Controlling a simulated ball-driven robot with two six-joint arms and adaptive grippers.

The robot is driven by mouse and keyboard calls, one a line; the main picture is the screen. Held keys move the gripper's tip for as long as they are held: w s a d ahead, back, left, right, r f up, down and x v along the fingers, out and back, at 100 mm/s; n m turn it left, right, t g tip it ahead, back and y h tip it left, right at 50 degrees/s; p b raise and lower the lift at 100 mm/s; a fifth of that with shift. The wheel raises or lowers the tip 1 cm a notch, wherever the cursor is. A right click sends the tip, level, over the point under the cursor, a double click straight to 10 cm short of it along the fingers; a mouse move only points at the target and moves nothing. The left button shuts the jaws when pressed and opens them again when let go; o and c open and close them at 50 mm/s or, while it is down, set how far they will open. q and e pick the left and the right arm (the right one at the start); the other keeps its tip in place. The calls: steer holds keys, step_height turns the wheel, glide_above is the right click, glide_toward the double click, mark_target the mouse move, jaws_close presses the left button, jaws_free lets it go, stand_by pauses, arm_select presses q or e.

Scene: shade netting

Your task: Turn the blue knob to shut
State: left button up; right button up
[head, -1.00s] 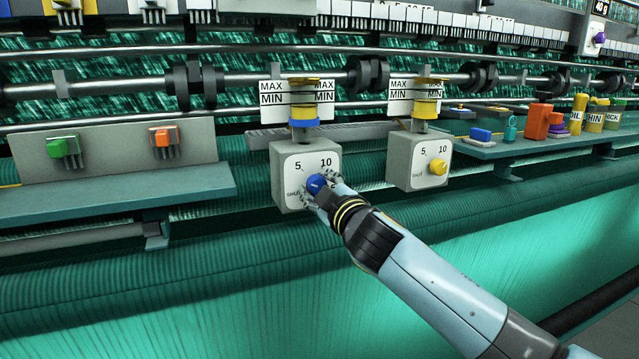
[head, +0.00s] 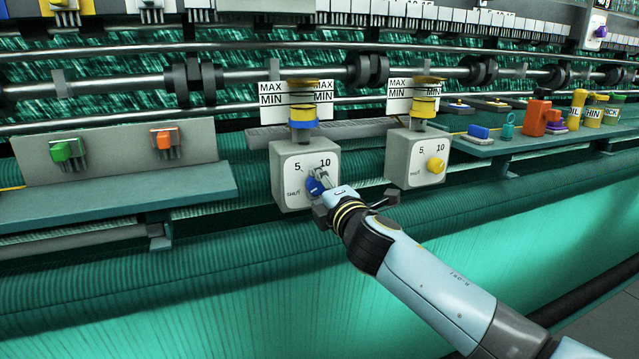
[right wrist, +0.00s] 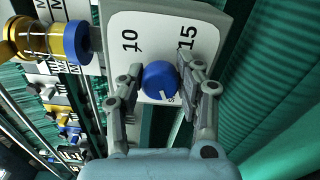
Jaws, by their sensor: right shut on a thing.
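The blue knob (head: 315,186) sits on the white dial face of a grey box (head: 290,203) marked 5, 10 and SHUT in the head view. My right gripper (head: 318,181) reaches it from the lower right and is shut on it. In the right wrist view the blue knob (right wrist: 160,78) lies between the two fingers of the gripper (right wrist: 156,85), with 10 and 15 printed beyond it. A white mark shows on the knob's lower edge there, near a partly hidden printed letter. My left gripper does not show.
A matching box with a yellow knob (head: 436,165) stands to the right. A green switch (head: 66,150) and an orange switch (head: 163,139) are on the left panel. The right shelf (head: 480,150) holds several small items. Green netting fills the space below.

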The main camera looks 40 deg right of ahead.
steer(key=shift+f+n, duration=0.2)
steer(key=shift+n, duration=0.4)
steer(key=o, duration=1.1)
steer(key=shift+r, duration=0.15)
steer(key=shift+o, duration=0.2)
steer(key=v, duration=1.2)
